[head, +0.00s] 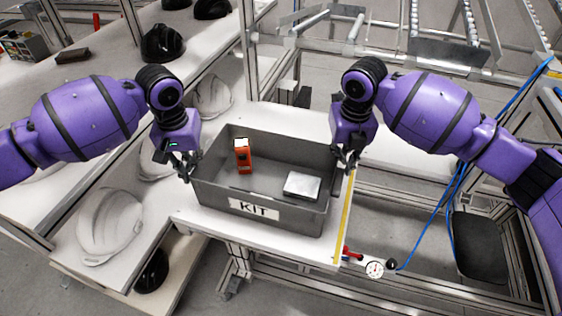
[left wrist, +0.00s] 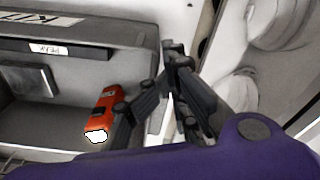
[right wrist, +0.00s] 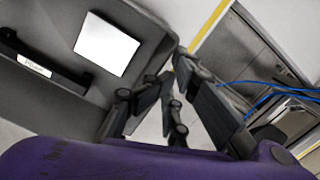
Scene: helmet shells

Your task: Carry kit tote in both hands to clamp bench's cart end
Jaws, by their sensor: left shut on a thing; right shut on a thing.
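The kit tote (head: 256,211) is a grey open box with a KIT label on its front wall. It is over the white bench top (head: 290,242); I cannot tell whether it touches it. Inside are an orange device (head: 242,156) at the back left and a pale square block (head: 302,186) at the right. My left gripper (head: 183,172) is shut on the tote's left wall, also seen in the left wrist view (left wrist: 168,82). My right gripper (head: 346,165) is shut on the tote's right wall; its fingers show in the right wrist view (right wrist: 160,95).
White helmet shells (head: 109,226) lie on the left-hand table and black ones (head: 162,43) farther back. A yellow strip (head: 345,215), a red-handled clamp (head: 351,252) and a round dial (head: 375,269) are at the right bench edge. A blue hose (head: 440,207) hangs right. Roller rails (head: 470,25) stand behind.

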